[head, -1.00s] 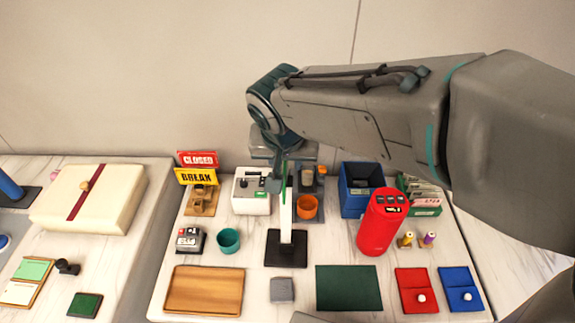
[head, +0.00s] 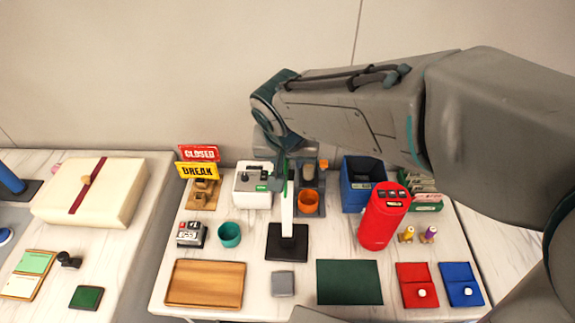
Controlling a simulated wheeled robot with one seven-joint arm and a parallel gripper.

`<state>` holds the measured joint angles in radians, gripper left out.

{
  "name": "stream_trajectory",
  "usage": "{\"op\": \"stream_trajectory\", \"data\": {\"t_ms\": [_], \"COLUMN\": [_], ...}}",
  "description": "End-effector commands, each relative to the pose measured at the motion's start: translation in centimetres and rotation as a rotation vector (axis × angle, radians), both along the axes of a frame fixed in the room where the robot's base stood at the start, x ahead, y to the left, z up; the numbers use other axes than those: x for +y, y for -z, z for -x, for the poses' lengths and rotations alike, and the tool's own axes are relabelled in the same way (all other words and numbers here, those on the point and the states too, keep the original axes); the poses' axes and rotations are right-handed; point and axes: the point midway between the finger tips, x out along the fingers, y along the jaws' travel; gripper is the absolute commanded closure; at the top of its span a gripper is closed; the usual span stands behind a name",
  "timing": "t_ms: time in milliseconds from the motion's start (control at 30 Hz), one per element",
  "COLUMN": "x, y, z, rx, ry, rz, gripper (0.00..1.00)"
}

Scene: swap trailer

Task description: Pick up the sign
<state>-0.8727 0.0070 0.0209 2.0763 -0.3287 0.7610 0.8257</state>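A red CLOSED sign (head: 199,153) and a yellow BREAK sign (head: 197,171) stand one above the other on a wooden holder (head: 203,196) at the back left of the middle table. The text on both faces forward. My gripper (head: 279,183) points down to the right of the signs, apart from them. It is beside the upper part of a white post (head: 287,210) on a black base (head: 287,243). The fingers are small and dark, so their opening is unclear, and I cannot tell whether they touch the post.
A white machine (head: 252,195) stands between the signs and my gripper. A teal cup (head: 229,234), an orange cup (head: 308,201), a red canister (head: 384,217) and a blue bin (head: 360,190) stand nearby. A wooden tray (head: 205,284) lies in front. A wall is close behind.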

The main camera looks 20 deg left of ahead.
Motion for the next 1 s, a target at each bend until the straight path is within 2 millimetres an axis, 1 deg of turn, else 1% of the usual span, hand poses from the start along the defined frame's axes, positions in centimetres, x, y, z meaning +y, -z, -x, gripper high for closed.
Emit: {"op": "stream_trajectory", "data": {"t_ms": [433, 467, 500, 533, 567, 1000], "x": [0.00, 0.00, 0.00, 0.00, 0.00, 0.00], "y": [0.14, 0.14, 0.14, 0.14, 0.14, -0.04], "z": [0.00, 0.00, 0.00, 0.00, 0.00, -0.01], "rx": [0.000, 0.000, 0.000, 0.000, 0.000, 0.000], "ry": [0.000, 0.000, 0.000, 0.000, 0.000, 0.000], "rz": [0.000, 0.000, 0.000, 0.000, 0.000, 0.000], "gripper": [0.69, 0.75, 0.86, 0.94, 1.00, 1.00]}}
